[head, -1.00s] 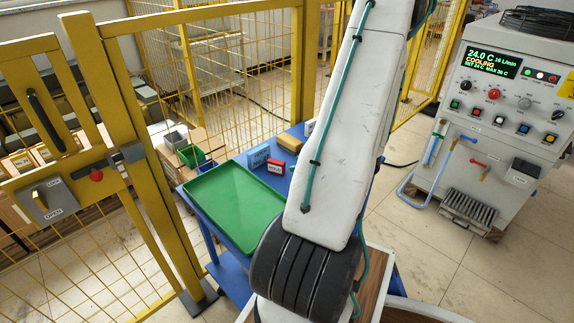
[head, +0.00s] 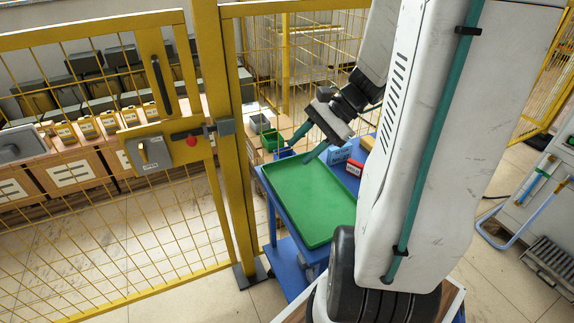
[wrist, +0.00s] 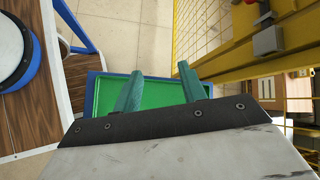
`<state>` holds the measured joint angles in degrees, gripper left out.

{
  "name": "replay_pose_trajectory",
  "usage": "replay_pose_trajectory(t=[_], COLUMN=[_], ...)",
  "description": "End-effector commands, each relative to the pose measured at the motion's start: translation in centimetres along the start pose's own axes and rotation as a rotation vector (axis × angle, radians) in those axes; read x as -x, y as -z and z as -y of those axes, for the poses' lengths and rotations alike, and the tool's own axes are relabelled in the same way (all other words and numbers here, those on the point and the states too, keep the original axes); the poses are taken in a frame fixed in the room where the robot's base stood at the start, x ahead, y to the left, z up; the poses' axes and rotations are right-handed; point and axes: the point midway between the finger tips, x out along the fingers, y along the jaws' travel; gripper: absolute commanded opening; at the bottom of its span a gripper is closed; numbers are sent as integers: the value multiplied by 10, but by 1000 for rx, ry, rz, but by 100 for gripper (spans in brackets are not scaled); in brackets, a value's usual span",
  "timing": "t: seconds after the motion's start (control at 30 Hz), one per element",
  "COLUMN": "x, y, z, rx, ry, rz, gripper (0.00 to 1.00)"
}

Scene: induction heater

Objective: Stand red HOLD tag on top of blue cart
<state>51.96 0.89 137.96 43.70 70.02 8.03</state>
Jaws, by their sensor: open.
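The blue cart (head: 262,180) stands past the yellow fence post, with a green tray (head: 308,205) on its top. The red HOLD tag (head: 353,168) stands on the cart top at the tray's far right edge, beside a blue tag block (head: 339,153). The red tag does not show in the wrist view.
The yellow fence gate with its latch (head: 190,142) stands close on the left of the cart. A yellow block (head: 368,143) sits at the cart's far edge. Bins, one green (head: 272,141), lie behind the cart. The tray is empty.

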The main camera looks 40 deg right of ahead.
Motion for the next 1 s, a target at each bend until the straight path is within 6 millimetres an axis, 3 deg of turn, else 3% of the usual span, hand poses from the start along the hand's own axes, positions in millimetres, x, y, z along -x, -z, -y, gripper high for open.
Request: replay_pose_trajectory(t=[0.03, 0.2, 0.4, 0.5, 0.7, 1.0], x=[-8, -21, -18, -12, -1, 2], y=[-29, -101, -160, -178, -194, -195], z=[2, -15, -46, -60, -74, -76], rx=[122, 511, 971, 1170, 1419, 1472], ry=[-80, -329, -568, -651, -740, -759], rz=[-16, -75, -167, -219, -296, -316], gripper=[41, 41, 41, 41, 41, 41])
